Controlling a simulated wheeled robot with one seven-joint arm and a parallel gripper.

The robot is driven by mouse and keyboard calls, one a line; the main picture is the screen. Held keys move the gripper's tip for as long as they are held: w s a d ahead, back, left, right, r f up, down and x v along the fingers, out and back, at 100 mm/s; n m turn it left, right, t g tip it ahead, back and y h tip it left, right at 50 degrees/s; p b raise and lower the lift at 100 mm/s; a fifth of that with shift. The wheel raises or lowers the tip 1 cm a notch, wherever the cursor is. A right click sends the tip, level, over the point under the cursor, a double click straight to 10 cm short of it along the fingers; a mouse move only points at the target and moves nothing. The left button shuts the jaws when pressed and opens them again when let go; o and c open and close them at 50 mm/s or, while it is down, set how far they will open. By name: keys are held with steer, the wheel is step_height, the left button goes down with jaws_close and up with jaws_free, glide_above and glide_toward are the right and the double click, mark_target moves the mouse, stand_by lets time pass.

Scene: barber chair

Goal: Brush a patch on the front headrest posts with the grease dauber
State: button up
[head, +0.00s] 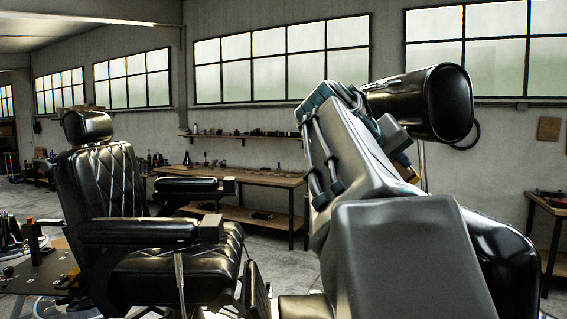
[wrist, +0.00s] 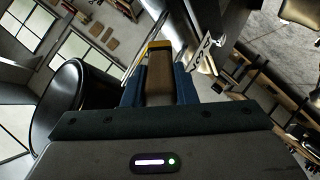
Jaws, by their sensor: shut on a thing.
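A black headrest (head: 425,100) stands high at the right in the head view, and it is also at the left in the wrist view (wrist: 62,100). One thin bright post (head: 423,165) shows below it; my arm hides the rest. In the wrist view a thin bright post (wrist: 143,62) runs slantwise beside the dauber's far end. My gripper (wrist: 158,90) is shut on the grease dauber (wrist: 158,72), a brown block with a yellow end. The dauber also shows as a small yellow part (head: 403,162) in the head view. I cannot tell whether it touches a post.
A second black barber chair (head: 170,240) with its own headrest (head: 87,127) stands at the left. Wooden workbenches (head: 235,178) line the back wall. Floor between chair and bench is clear.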

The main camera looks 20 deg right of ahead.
steer(key=shift+s+d+f, duration=0.1)
steer(key=shift+d, duration=0.4)
